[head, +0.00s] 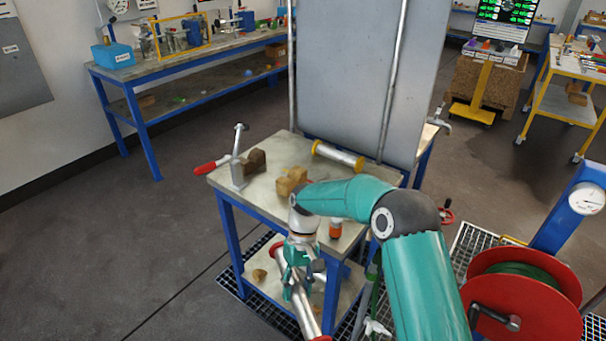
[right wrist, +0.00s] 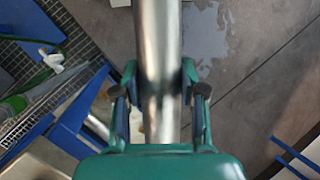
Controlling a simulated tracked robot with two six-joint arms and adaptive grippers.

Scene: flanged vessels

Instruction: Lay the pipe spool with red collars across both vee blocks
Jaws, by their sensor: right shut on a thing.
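My right gripper (head: 297,274) is shut on the pipe spool with red collars (head: 304,309), in front of the small blue-legged table. One red collar shows near the gripper and the other at the bottom edge of the head view. In the right wrist view the bare metal pipe (right wrist: 160,60) runs between the two fingers (right wrist: 160,92); its ends are out of that view. Two vee blocks, one dark brown (head: 254,160) and one tan (head: 290,181), stand on the tabletop, apart from the spool. My left gripper is not in view.
A spool with yellow collars (head: 338,157) lies at the back of the tabletop (head: 285,150). A red-handled clamp (head: 237,165) stands at its left edge. A small orange bottle (head: 335,229) is near the front. A tall grey panel (head: 375,75) rises behind. A red hose reel (head: 522,300) is at right.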

